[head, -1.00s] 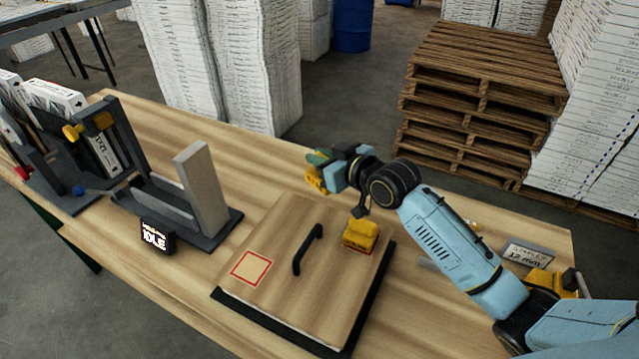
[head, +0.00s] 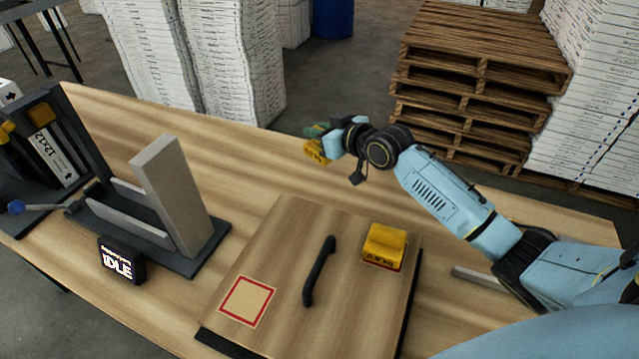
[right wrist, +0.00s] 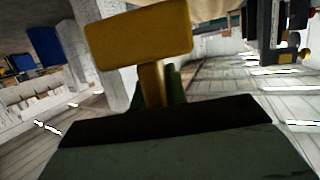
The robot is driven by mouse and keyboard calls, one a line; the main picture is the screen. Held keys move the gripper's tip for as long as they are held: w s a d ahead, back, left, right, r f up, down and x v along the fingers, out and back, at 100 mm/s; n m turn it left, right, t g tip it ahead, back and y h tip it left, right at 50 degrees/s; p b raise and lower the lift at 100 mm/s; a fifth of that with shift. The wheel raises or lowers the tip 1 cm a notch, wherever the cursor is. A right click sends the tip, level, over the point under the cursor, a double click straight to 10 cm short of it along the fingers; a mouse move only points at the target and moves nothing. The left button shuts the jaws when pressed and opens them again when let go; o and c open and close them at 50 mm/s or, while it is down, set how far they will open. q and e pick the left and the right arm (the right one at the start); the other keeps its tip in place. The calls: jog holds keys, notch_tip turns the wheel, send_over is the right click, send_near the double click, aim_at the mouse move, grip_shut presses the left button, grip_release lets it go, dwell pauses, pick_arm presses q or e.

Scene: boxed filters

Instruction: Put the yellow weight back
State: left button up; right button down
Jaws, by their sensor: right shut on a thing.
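My right gripper (head: 322,138) is shut on a yellow weight (head: 317,152) and holds it above the table, beyond the far edge of the wooden board. In the right wrist view this weight (right wrist: 140,33) shows as a yellow block on a narrow stem between the fingers. A second yellow weight (head: 384,240) with dark markings sits on the right part of the wooden board (head: 290,235), apart from the gripper. An empty red square outline (head: 247,301) marks the board's near left corner. My left gripper is out of view.
A black handle (head: 319,271) stands up from the board's middle. Left of the board is a dark fixture with a tall grey block (head: 173,190) and a small display (head: 121,261) reading IDLE. A boxed-filter rack (head: 53,150) stands farther left. The table's far middle is clear.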

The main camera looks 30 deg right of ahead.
notch_tip(320, 180, down, 4)
jog(key=shift+s+f, duration=0.1)
jog(key=shift+f, duration=0.1)
jog(key=shift+f+b, duration=0.35)
jog(key=shift+f, duration=2)
pick_arm(q)
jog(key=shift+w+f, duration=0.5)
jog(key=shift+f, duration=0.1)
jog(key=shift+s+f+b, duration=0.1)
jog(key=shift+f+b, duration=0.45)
jog(key=shift+b, duration=0.25)
pick_arm(e)
jog(key=shift+f, duration=0.55)
jog(key=c, duration=1.4)
grip_release()
jog(key=shift+f, duration=0.15)
